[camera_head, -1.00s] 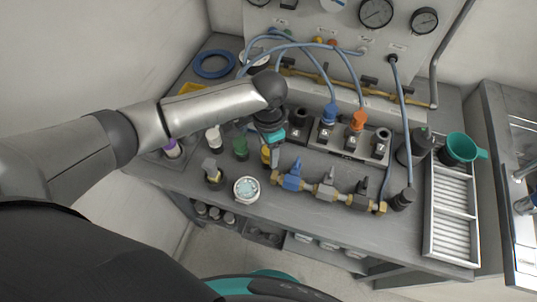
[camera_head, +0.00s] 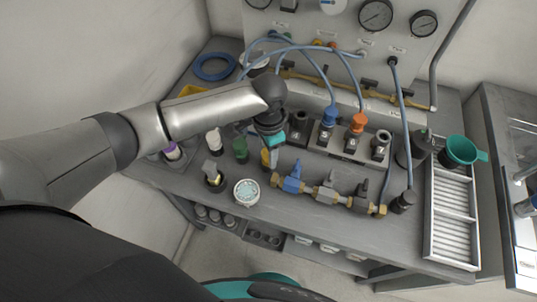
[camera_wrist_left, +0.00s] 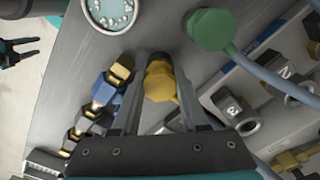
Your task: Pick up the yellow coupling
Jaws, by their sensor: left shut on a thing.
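The yellow coupling (camera_wrist_left: 160,84) sits between the two fingers of my left gripper (camera_wrist_left: 160,70) in the left wrist view, with a finger against each side. In the head view the coupling (camera_head: 265,157) is a small yellow patch, partly hidden by my left gripper (camera_head: 270,160), which points down at the bench. I cannot tell whether the coupling still touches the bench. My right gripper (camera_wrist_left: 32,46) shows small at the left edge of the wrist view, over the floor, its fingers apart and empty.
A green coupling (camera_head: 240,150) stands close left of my left gripper. A row of valves with a blue body (camera_head: 292,183) lies close to its right. The numbered socket block (camera_head: 325,142) and blue hoses are behind.

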